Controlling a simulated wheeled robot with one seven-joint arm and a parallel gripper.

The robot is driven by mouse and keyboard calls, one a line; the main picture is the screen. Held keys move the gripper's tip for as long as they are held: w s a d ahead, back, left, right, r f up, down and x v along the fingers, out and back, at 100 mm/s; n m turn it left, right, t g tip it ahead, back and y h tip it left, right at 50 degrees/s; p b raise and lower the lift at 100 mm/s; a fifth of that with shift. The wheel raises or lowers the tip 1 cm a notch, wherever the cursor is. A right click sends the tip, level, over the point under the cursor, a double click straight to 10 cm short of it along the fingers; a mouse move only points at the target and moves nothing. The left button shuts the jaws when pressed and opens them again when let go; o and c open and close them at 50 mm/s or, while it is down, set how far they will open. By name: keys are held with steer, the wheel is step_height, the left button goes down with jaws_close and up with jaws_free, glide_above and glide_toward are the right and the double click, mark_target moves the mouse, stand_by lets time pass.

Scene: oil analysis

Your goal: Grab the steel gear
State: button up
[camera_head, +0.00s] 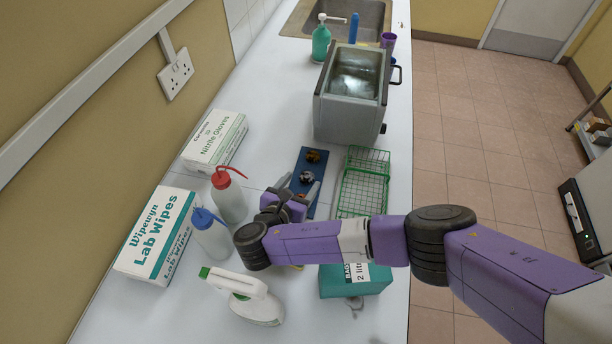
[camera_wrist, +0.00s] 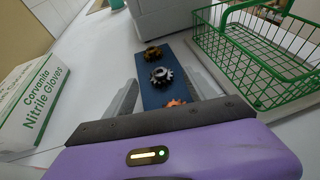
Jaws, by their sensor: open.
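The steel gear (camera_wrist: 161,75) is the grey toothed one in the middle of a row on a blue mat (camera_wrist: 182,66). A brown gear (camera_wrist: 152,52) lies beyond it, and a copper-coloured gear (camera_wrist: 176,103) lies nearer, partly hidden by my gripper's body. In the head view the steel gear (camera_head: 306,177) and the brown gear (camera_head: 313,156) show on the blue mat. My gripper (camera_wrist: 158,88) is open and empty, its two grey fingers on either side of the row. In the head view my gripper (camera_head: 299,188) is over the mat's near end, and my arm hides part of it.
A green wire basket (camera_head: 363,184) stands right of the mat, close to it. A glove box (camera_head: 215,139), a red-capped bottle (camera_head: 228,196) and a blue-capped bottle (camera_head: 212,236) stand to the left. A metal bath (camera_head: 345,118) stands behind. A teal box (camera_head: 338,283) is in front.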

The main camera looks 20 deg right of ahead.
mark_target(306, 176)
steer(key=shift+x, duration=1.9)
jaws_close()
